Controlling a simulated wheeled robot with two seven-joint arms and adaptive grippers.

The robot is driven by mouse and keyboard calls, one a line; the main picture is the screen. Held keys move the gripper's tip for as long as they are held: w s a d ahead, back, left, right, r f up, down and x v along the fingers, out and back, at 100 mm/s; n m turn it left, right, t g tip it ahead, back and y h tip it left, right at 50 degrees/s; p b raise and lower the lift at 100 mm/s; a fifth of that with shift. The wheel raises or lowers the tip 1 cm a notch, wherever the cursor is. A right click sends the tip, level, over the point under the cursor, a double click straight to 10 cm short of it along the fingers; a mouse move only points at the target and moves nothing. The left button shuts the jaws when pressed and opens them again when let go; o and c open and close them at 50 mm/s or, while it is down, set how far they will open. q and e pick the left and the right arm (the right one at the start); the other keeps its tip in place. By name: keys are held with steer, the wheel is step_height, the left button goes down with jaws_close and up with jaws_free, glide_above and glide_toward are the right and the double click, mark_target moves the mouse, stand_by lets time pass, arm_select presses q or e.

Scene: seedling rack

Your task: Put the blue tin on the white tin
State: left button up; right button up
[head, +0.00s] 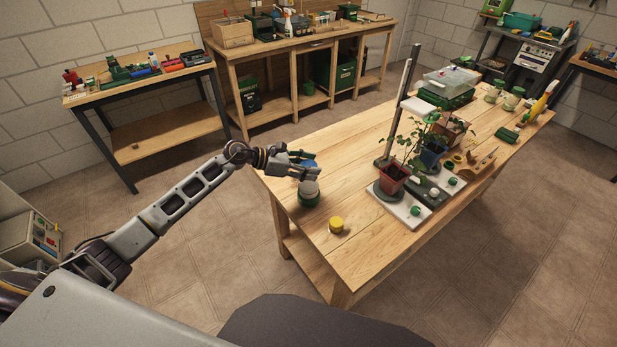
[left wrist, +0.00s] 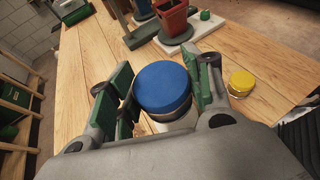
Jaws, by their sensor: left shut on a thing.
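The blue tin (left wrist: 163,88) shows its round blue top between the green-padded fingers of my left gripper (left wrist: 160,95) in the left wrist view. The gripper is shut on it. In the head view the left gripper (head: 300,165) is over the near-left end of the wooden table, and the blue tin (head: 308,163) shows only partly behind its fingers. My right gripper is out of view.
A small yellow tin (head: 336,225) stands to the right and nearer. Potted seedlings (head: 392,177) stand on a white tray (head: 408,214) with an upright post beside them. The bare wood (head: 330,160) between the gripper and the seedlings is clear.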

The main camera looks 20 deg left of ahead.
mark_target(309, 184)
arm_select(q)
step_height(309, 184, down, 3)
steer(key=shift+r+b, duration=0.1)
steer(key=shift+b, duration=0.65)
steer(key=shift+f, duration=0.4)
steer(key=shift+f+b, duration=0.4)
steer(key=shift+f, duration=0.2)
steer(key=o, duration=1.1)
steer(key=shift+c, duration=0.2)
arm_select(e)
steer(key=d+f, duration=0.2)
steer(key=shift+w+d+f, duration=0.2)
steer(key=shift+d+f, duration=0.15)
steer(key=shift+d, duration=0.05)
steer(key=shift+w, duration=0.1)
